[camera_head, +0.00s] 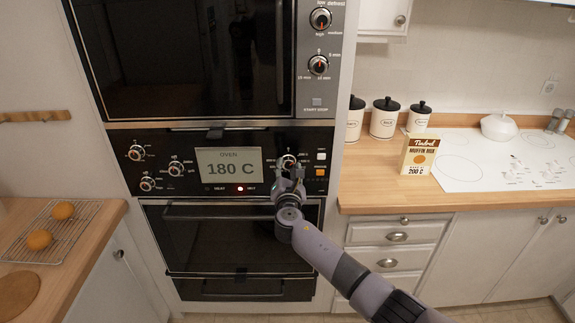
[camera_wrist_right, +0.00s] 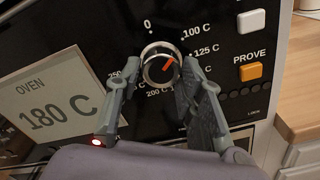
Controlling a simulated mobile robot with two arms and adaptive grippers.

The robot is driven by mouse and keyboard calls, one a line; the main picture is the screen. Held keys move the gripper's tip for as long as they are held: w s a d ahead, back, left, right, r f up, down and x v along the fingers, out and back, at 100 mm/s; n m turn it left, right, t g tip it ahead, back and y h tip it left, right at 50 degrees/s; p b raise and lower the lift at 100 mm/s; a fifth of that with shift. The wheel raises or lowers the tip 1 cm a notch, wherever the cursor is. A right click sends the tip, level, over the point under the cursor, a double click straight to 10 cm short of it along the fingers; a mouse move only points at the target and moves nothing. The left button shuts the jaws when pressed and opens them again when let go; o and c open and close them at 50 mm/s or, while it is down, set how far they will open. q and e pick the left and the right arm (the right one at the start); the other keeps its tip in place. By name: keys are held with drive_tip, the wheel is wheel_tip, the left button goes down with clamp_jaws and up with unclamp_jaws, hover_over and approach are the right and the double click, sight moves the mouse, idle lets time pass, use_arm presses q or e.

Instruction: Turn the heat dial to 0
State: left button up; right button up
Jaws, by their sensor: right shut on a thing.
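The heat dial (camera_head: 289,161) is a round silver-rimmed knob on the black oven panel, right of the oven display (camera_head: 230,166), which reads 180 C. The fingers hide some lower marks. My left gripper is not in view.
A white button (camera_head: 321,156) and an orange PROVE button (camera_head: 320,172) sit just right of the dial. Other knobs (camera_head: 175,168) are left of the display. An oven door handle (camera_head: 230,213) runs below. Counters flank the ovens; a muffin mix box (camera_head: 419,154) stands on the right one.

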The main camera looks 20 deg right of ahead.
drive_tip(key=n+p, duration=0.3)
drive_tip(key=n, duration=0.2)
drive_tip(key=shift+d+n, duration=0.1)
drive_tip(key=shift+n, duration=0.3)
drive_tip(key=n+p, duration=0.1)
drive_tip(key=n, duration=0.1)
drive_tip(key=shift+n+p, duration=0.3)
drive_tip(key=shift+n, duration=0.1)
drive_tip(key=shift+s+f+n+p, duration=0.15)
drive_tip(key=shift+n+p, duration=0.2)
drive_tip(key=shift+n, duration=0.45)
drive_tip(key=o, duration=1.2)
drive_tip(key=shift+d, duration=0.1)
drive_tip(key=shift+c, duration=0.2)
